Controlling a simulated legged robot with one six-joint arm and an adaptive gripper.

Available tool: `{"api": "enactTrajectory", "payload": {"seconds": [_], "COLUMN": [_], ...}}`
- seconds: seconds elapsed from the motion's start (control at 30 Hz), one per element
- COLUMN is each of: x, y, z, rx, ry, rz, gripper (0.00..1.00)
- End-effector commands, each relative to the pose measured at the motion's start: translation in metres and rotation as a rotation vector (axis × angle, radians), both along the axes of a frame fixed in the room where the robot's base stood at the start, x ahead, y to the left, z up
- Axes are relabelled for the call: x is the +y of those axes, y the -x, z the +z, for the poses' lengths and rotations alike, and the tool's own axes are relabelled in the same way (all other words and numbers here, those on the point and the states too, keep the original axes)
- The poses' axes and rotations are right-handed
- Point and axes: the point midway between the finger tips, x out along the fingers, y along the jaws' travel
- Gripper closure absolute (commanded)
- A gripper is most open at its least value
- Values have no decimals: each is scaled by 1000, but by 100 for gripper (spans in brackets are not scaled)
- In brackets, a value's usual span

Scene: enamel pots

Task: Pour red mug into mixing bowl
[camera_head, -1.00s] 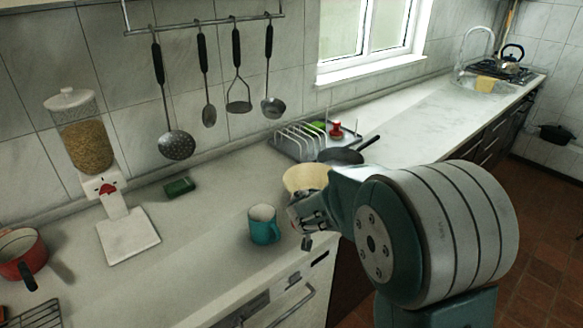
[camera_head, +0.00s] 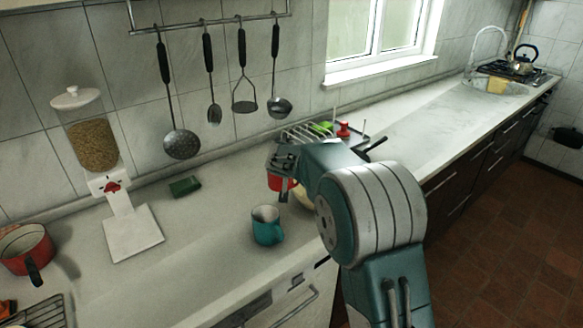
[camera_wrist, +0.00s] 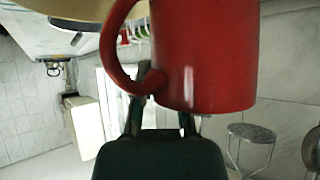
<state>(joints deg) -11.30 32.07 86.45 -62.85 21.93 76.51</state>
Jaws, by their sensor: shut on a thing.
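The red mug (camera_head: 279,183) shows just under my gripper (camera_head: 283,160) in the head view, partly hidden by it. In the wrist view the mug (camera_wrist: 208,55) is large and close, its handle to the left. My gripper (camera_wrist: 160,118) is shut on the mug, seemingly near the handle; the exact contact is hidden. The cream mixing bowl (camera_head: 303,199) is mostly hidden behind my arm, just right of and below the mug in the head view. A cream rim (camera_wrist: 85,14) in the wrist view looks like the bowl. The mug's contents are not visible.
A teal mug (camera_head: 266,226) stands on the counter close to the bowl. A dish rack (camera_head: 308,133) and a dark pan handle (camera_head: 376,143) lie behind my arm. A green sponge (camera_head: 185,186), cereal dispenser (camera_head: 92,148) and red pot (camera_head: 25,247) are further left.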

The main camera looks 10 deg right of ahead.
Motion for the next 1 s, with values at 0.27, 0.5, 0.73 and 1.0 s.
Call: {"api": "enactTrajectory", "payload": {"seconds": [0.27,0.5,0.73,1.0], "x": [2,-2,-4,-10], "y": [-1,0,-1,-3], "z": [-8,-8,-8,-7], "rx": [-1,8,40,62], "ry": [-2,-3,-40,-116], "rz": [7,7,7,8], "gripper": [100,100,100,100]}}
